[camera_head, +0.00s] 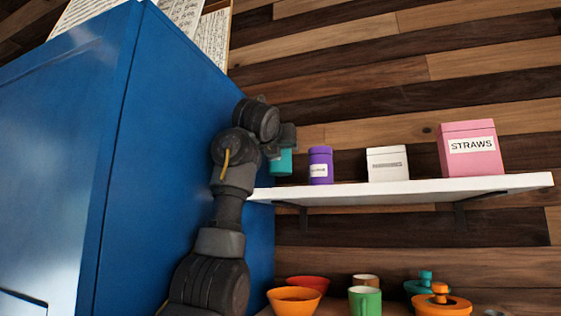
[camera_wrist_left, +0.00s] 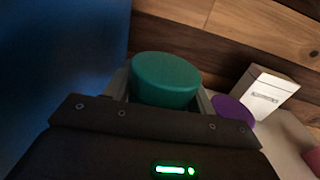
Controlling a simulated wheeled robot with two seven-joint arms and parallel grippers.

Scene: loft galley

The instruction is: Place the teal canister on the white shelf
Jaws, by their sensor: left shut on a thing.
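The teal canister (camera_head: 281,163) is at the left end of the white shelf (camera_head: 420,190), left of the purple canister. My left gripper (camera_head: 284,147) is shut on it from above, and its lower part shows below the gripper. In the left wrist view the round teal top (camera_wrist_left: 165,80) sits between the two fingers of my left gripper (camera_wrist_left: 165,92). The canister looks upright. I cannot tell whether its base touches the shelf. My right gripper is not in view.
A purple canister (camera_head: 320,166), a white box (camera_head: 387,164) and a pink straws box (camera_head: 470,148) stand on the shelf. A tall blue cabinet (camera_head: 160,120) is close on the left. Bowls, a green mug (camera_head: 364,300) and an orange pot (camera_head: 441,303) are below.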

